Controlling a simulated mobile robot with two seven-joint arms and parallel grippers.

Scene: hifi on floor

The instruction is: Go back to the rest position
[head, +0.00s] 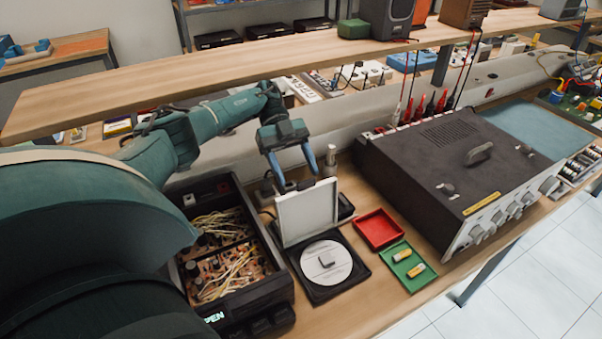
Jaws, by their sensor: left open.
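My left gripper (298,180) reaches in from the left over the bench, with its two blue fingers apart. The fingertips are just behind the upper edge of a raised white lid (307,214); I cannot tell whether they touch it. Nothing shows held between them. The lid stands open at the back of a flat black case (352,282). My right gripper is not in view.
A large dark amplifier (440,165) stands further right. An open black box of wires (268,272) stands left. A wooden shelf (130,104) crosses above the bench.

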